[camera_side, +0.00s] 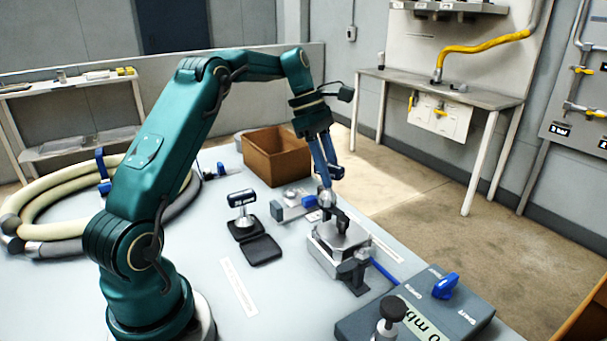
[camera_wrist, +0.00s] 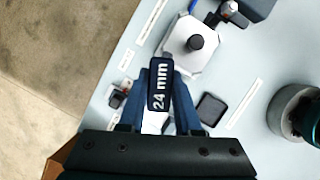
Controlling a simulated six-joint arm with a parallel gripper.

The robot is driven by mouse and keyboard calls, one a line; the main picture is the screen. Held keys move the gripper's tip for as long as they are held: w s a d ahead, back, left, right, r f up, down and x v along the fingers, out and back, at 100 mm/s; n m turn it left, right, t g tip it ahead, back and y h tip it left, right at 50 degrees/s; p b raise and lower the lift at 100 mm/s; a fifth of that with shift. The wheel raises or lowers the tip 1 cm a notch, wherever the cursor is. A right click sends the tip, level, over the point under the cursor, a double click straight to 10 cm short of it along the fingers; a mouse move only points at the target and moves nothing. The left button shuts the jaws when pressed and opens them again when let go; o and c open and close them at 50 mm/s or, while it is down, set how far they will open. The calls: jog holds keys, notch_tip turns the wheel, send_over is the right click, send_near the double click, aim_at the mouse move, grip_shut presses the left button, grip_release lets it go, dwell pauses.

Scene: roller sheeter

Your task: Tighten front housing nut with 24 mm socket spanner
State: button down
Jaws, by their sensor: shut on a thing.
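My gripper (camera_side: 332,178) points down close above the metal housing (camera_side: 340,240) in the side view. Its blue fingers (camera_wrist: 163,74) are shut on the 24 mm socket spanner (camera_wrist: 159,88), whose dark label reads "24 mm" in the wrist view. The housing also shows in the wrist view (camera_wrist: 183,62), a pale block with a black round knob (camera_wrist: 196,42) on top. The spanner's label end lies beside the housing's near edge in that picture. I cannot tell whether the spanner touches anything. The front housing nut cannot be made out.
A small stand with a dark labelled head (camera_side: 242,197) and a black pad (camera_side: 262,249) are left of the housing. A brown box (camera_side: 278,155) stands behind. A grey control box (camera_side: 415,310) with a blue handle is front right. A coiled hose (camera_side: 50,195) lies left.

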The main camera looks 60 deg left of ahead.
dwell(0.3)
jog(key=shift+m+g, duration=0.3)
jog(key=shift+m, duration=0.5)
jog(key=shift+n, duration=0.4)
jog(key=shift+r, duration=1.35)
